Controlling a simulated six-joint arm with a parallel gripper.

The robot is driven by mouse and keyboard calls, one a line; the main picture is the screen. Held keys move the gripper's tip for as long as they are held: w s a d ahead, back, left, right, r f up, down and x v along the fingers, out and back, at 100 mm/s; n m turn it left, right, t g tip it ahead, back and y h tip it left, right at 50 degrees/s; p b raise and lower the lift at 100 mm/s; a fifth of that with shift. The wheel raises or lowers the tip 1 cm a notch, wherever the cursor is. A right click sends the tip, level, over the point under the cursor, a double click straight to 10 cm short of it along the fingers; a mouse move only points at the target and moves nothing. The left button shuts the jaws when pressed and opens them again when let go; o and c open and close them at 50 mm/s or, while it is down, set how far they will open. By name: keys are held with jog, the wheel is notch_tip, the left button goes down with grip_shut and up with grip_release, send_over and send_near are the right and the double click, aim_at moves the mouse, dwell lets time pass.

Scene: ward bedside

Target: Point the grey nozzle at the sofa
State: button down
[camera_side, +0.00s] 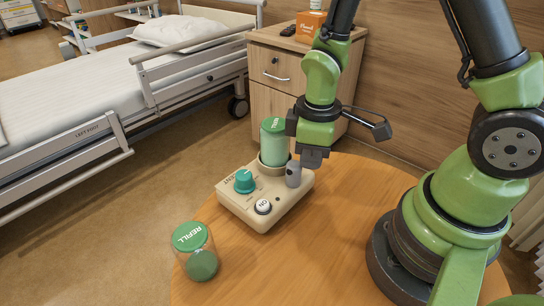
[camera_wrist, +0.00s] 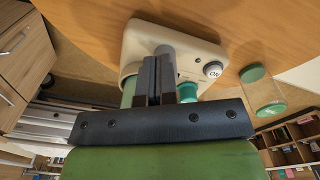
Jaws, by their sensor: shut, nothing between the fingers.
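The grey nozzle (camera_side: 293,175) stands on the back right of a cream device (camera_side: 236,201). It also shows in the wrist view (camera_wrist: 166,50), just past my fingertips. Which way its outlet faces is hard to tell. My gripper (camera_side: 312,161) is shut and empty, with its fingertips right beside the nozzle. Whether they touch it I cannot tell. The device also has a teal knob (camera_side: 244,180), a white ON button (camera_side: 263,207) and a green-lidded refill jar (camera_side: 273,140) seated at its back. No sofa is visible in either view.
A loose refill jar (camera_side: 203,263) stands on the round wooden table (camera_side: 322,262) near its left edge. The table is clear right of the device. A bedside cabinet (camera_side: 268,64) with an orange box (camera_side: 310,24) stands behind. A bed (camera_side: 60,84) is at left.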

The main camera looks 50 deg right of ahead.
jog(key=shift+s+r, duration=0.15)
jog(key=shift+r, duration=1.15)
jog(key=shift+s+r, duration=0.15)
jog(key=shift+r, duration=1.1)
